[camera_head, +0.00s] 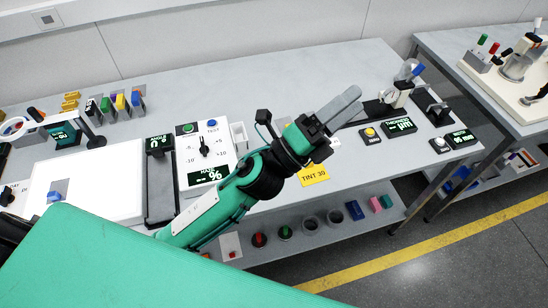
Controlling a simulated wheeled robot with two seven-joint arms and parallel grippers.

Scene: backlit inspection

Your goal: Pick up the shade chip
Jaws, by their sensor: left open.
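My left arm reaches in from the lower left over the table. My left gripper (352,101) is open, its grey fingers pointing up and right over the table. A yellow label reading TINT 30 (313,175) lies at the table's front edge, just below my gripper's wrist. I cannot make out the shade chip for certain; the wrist and gripper cover part of the table behind the label. My right gripper is not in view.
A dial panel (205,150) and a white light panel (88,185) lie to the left. Right of the gripper stand the thickness display (399,127) and a yellow button box (370,133). The back middle of the table (270,80) is clear. A lower shelf (275,226) holds several small items.

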